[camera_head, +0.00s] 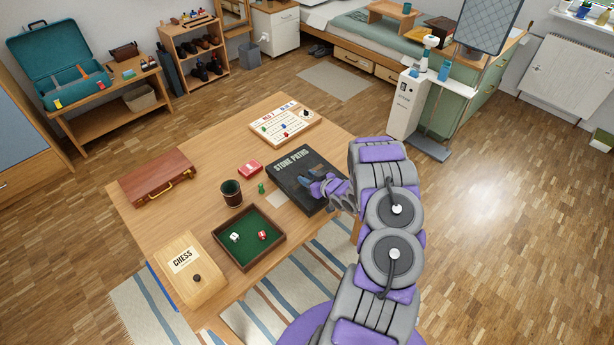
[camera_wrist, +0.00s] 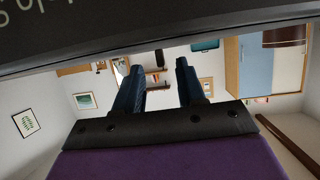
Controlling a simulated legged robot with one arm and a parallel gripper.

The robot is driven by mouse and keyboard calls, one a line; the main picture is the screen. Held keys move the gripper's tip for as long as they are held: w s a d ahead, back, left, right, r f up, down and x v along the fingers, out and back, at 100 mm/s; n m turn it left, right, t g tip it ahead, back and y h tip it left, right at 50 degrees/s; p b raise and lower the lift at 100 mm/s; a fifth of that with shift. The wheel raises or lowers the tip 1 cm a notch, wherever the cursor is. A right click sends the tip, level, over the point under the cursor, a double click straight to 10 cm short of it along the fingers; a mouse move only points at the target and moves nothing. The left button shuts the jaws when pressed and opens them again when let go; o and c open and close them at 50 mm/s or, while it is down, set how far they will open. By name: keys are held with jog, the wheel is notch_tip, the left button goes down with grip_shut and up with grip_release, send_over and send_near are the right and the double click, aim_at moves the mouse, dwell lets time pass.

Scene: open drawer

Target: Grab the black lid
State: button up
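The black lid (camera_head: 292,168) with "STONE PATHS" lettering is on the table, on a box or flat game set at the right side. Its dark surface with pale letters fills the top of the wrist view (camera_wrist: 60,28). My gripper (camera_head: 308,183) is over or beside the lid's right part in the head view and hides some of it. In the wrist view the two dark blue fingers (camera_wrist: 158,82) are apart with a clear gap between them. Nothing shows between them. I cannot tell whether they touch the lid.
The wooden table (camera_head: 215,177) also holds a brown case (camera_head: 158,177), a dark cup (camera_head: 231,193), a red card box (camera_head: 250,169), a green dice tray (camera_head: 283,237), a chess box (camera_head: 191,278) and a game board (camera_head: 284,123). A small green piece (camera_head: 261,188) stands near the lid.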

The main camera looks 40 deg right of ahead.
jog(key=shift+w+d+f, duration=0.15)
jog(key=shift+w+f, duration=0.1)
jog(key=shift+w, duration=0.25)
jog(key=shift+w+d+f, duration=0.15)
jog(key=shift+w+f, duration=0.1)
jog(key=shift+w, duration=0.25)
jog(key=shift+a+r, duration=0.2)
jog(key=shift+a, duration=0.3)
jog(key=shift+c, duration=0.3)
jog(key=shift+a, duration=0.1)
jog(key=shift+c, duration=2.2)
jog(key=shift+d+f, duration=0.1)
jog(key=shift+d, duration=0.3)
grip_shut()
jog(key=shift+a, duration=0.1)
